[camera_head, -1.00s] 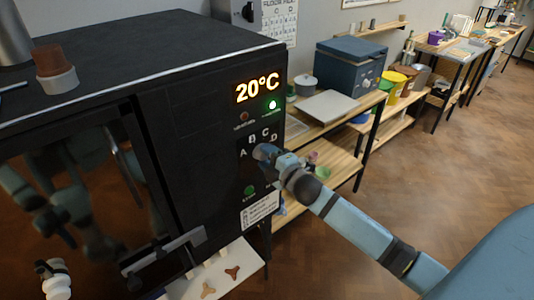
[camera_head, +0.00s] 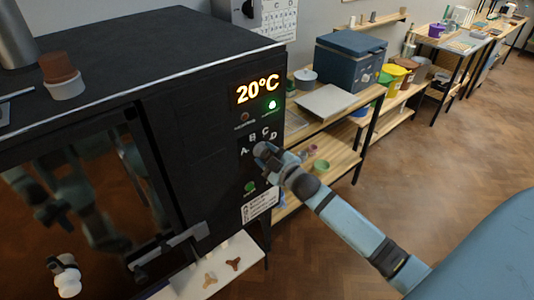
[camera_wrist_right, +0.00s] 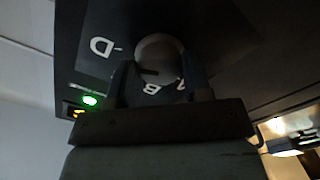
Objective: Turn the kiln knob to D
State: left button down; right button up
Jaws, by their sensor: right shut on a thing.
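The black kiln (camera_head: 200,130) fills the left of the head view, with a panel showing 20°C. Its grey round knob (camera_head: 262,148) sits below the letters A, B, C and D. My right gripper (camera_wrist_right: 160,75) is shut on the knob, one finger on each side of it. In the right wrist view the knob (camera_wrist_right: 158,55) has a dark mark toward its lower left edge, near B. D shows at the left there, and C is not visible there. The exact setting is hard to tell. My left gripper is out of view.
A green lamp (camera_head: 272,105) is lit on the panel, and a green button (camera_head: 250,187) sits below the knob. A door handle (camera_head: 170,247) juts out at lower left, near a white shelf (camera_head: 222,275). Wooden shelving (camera_head: 335,150) stands to the right; open floor lies beyond.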

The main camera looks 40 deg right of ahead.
dwell(0.4)
jog(key=o, duration=0.9)
jog(key=s+d+b, duration=0.1)
jog(key=s+b, duration=0.1)
jog(key=s, duration=1.1)
jog(key=shift+s+b, duration=0.3)
jog(key=shift+s, duration=0.05)
jog(key=s+a+f+m+g+y+p, duration=0.1)
jog(key=s+a+f+m+g, duration=0.2)
jog(key=s+a+f, duration=0.3)
jog(key=s+a+f+m+g+y+p, duration=0.1)
jog(key=s+a+f+m+g, duration=0.2)
jog(key=s+a+f, duration=0.4)
jog(key=a+f+g, duration=0.1)
jog(key=a+f, duration=0.4)
jog(key=f, duration=0.1)
jog(key=shift+f+m, duration=0.15)
jog(key=shift+m, duration=0.25)
